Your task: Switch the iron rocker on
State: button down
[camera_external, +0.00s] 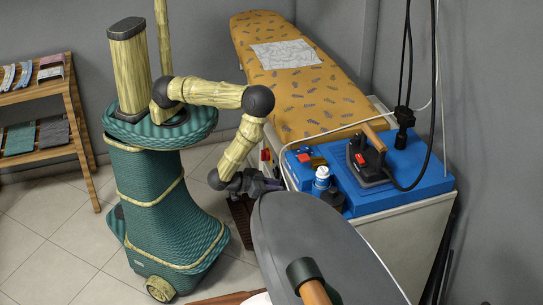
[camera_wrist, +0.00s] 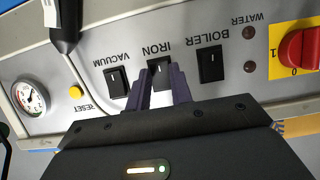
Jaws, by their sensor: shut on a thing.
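The iron rocker (camera_wrist: 159,70) is a black switch under the IRON label on a pale control panel (camera_wrist: 190,25) in the wrist view; the labels appear upside down. My gripper (camera_wrist: 163,82) is at this rocker, with its two dark purple fingers on either side of the rocker's lower part and shut on it. The fingers hide part of the rocker, and I cannot tell which way it is tipped. In the external view my gripper (camera_external: 266,185) is at the near side of the ironing station, and the rocker is hidden there.
The vacuum rocker (camera_wrist: 116,82) and boiler rocker (camera_wrist: 210,65) sit close on either side. A red knob (camera_wrist: 299,49), a reset button (camera_wrist: 75,92) and a gauge (camera_wrist: 29,97) share the panel. A dark grey board (camera_external: 320,240) stands close in front of my gripper.

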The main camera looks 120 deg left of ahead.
jog(key=f+t+y+b, duration=0.1)
jog(key=t+y+b, duration=0.1)
jog(key=b, duration=0.1)
dwell(0.4)
jog(key=c, duration=1.2)
grip_release()
jog(key=shift+c, duration=0.2)
jog(key=shift+r, duration=0.1)
jog(key=v, duration=1.7)
jog(key=shift+s+d+b, duration=0.2)
jog(key=shift+b, duration=0.1)
